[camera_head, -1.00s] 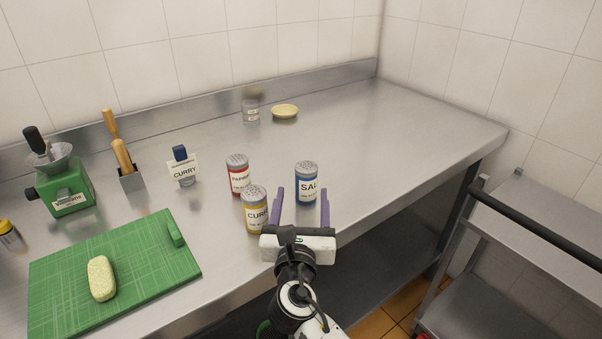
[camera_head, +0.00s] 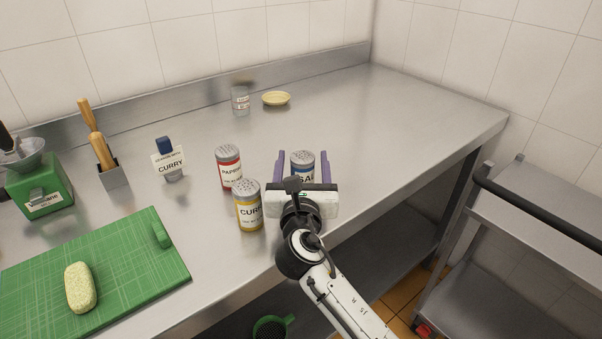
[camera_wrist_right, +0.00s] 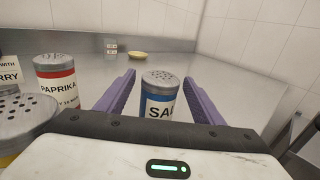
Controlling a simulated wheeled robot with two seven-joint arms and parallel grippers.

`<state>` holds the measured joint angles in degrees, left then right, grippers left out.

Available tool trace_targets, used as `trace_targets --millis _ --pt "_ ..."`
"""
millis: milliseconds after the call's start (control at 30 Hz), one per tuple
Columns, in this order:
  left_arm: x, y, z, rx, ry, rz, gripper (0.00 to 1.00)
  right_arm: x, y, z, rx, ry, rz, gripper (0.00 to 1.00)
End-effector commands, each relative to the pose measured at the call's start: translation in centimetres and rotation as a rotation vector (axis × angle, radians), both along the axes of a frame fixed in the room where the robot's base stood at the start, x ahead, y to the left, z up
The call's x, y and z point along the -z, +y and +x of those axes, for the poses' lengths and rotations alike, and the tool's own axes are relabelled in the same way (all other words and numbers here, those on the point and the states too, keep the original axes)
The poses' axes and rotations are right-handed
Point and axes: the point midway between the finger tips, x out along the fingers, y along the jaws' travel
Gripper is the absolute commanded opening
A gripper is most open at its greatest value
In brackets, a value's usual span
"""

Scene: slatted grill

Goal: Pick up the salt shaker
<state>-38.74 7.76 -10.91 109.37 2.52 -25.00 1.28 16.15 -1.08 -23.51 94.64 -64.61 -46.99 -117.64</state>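The salt shaker (camera_head: 302,164) is a blue-labelled can with a grey perforated lid, upright on the steel counter. My right gripper (camera_head: 302,158) is open, with its purple fingers on either side of the shaker. In the right wrist view the salt shaker (camera_wrist_right: 160,97) stands between the two open fingers (camera_wrist_right: 158,95), with gaps showing at both sides. The gripper body hides the shaker's lower part in both views. My left gripper is not in view.
The yellow curry shaker (camera_head: 249,208) and red paprika shaker (camera_head: 229,167) stand close left of my right gripper. A green cutting board (camera_head: 120,262) lies at the left. The counter (camera_head: 400,115) is clear to the right. A steel cart (camera_head: 540,220) stands at far right.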

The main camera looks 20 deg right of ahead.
Motion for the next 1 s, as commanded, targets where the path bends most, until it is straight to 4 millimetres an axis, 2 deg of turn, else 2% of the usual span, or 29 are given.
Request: trace_targets --millis 33,233,300,567,1000 --pt "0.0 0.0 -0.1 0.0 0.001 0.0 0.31 0.0 0.0 0.0 0.0 0.0 0.0 0.55" --pt "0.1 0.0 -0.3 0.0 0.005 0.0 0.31 0.0 0.0 0.0 0.0 0.0 0.0 0.21" --pt "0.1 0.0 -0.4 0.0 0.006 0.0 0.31 0.0 0.0 0.0 0.0 -0.001 0.0 0.14" --pt "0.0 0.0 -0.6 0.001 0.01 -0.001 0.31 -0.7 0.0 0.0 0.0 -0.003 0.002 0.14" --pt "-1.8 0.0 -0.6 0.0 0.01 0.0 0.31 -8.7 0.1 0.0 -0.001 -0.005 0.002 0.14"
